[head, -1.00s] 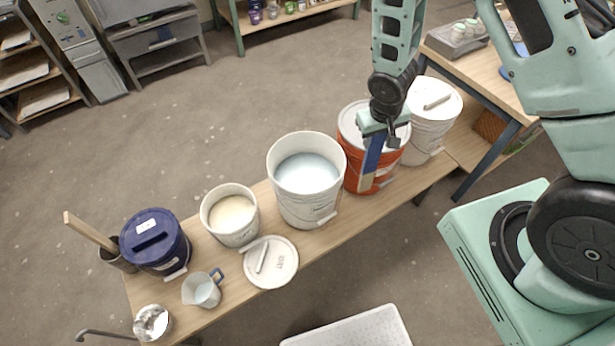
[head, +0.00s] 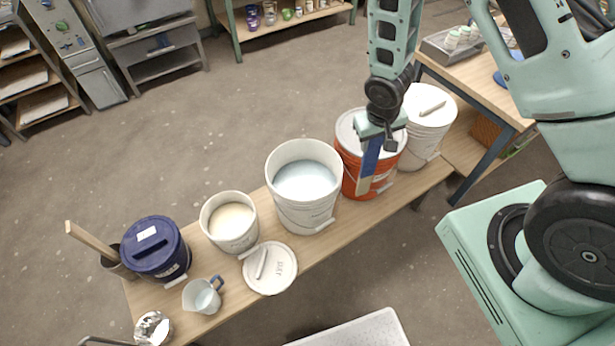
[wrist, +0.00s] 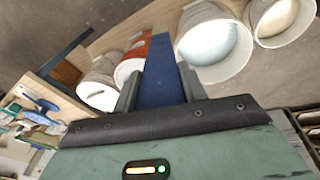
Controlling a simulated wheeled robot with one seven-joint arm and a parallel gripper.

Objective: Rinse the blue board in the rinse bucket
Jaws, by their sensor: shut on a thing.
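My gripper (head: 377,133) is shut on the blue board (head: 370,160), a narrow strip with a tan lower end. The board hangs down in front of the orange bucket (head: 350,179), with its lower end in the air as far as I can tell. In the wrist view the blue board (wrist: 162,75) stands out between the two fingers. An open white bucket (head: 283,205) with pale blue liquid (head: 305,181) stands just left of the orange one. It looks like the rinse bucket, and it also shows in the wrist view (wrist: 206,77).
A smaller open bucket (head: 238,245) with cream liquid stands further left, with a loose white lid (head: 283,270) in front. A navy lidded bucket (head: 170,262) and a jug (head: 200,298) are at the left end. A lidded white bucket (head: 425,140) stands on the right.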

